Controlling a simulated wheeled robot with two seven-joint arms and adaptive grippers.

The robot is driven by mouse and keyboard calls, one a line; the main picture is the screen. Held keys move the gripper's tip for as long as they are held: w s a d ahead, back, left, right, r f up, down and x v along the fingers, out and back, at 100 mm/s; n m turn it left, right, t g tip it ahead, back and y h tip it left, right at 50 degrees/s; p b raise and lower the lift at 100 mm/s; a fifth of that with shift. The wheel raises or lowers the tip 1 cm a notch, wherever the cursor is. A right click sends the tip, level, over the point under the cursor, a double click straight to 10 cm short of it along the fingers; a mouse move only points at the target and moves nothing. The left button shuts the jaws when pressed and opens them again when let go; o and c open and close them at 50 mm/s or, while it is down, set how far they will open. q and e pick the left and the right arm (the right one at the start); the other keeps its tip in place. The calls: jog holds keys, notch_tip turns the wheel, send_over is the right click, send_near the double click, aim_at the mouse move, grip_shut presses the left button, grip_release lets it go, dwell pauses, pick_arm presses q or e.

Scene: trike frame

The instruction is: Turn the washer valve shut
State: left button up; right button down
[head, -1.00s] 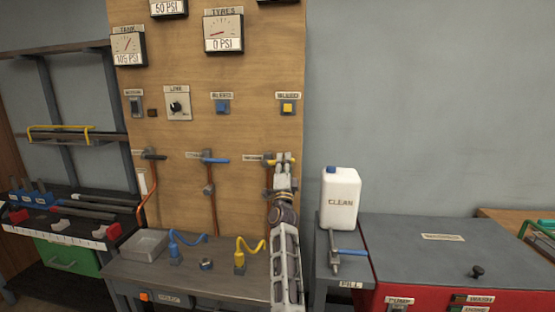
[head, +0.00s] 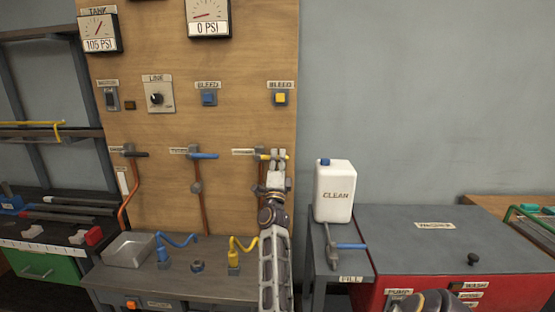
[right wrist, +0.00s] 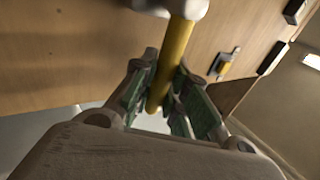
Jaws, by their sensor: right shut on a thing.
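A valve with a yellow lever handle (head: 265,156) is mounted on the wooden board, with a small label to its left that I cannot read clearly. The handle points right, roughly level. My right gripper (head: 278,156) is at the handle's outer end. In the right wrist view the yellow handle (right wrist: 177,60) runs between the green-padded fingers of the gripper (right wrist: 166,108), which is shut on it. My left gripper is not in view.
Blue-handled (head: 203,156) and black-handled (head: 134,154) valves sit to the left on the board. Below is a grey bench (head: 200,278) with a metal tray (head: 128,251) and coiled hoses. A white CLEAN jug (head: 334,190) and a red-fronted machine (head: 440,235) stand right.

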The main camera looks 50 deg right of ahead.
jog(key=c, duration=1.4)
grip_release()
jog(key=shift+f, duration=0.1)
jog(key=shift+c, duration=0.2)
jog(key=shift+o, duration=0.3)
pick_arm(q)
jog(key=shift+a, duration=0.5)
pick_arm(e)
jog(key=shift+r, duration=0.25)
jog(key=shift+r, duration=0.5)
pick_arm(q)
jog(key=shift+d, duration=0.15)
pick_arm(e)
jog(key=shift+r, duration=4.25)
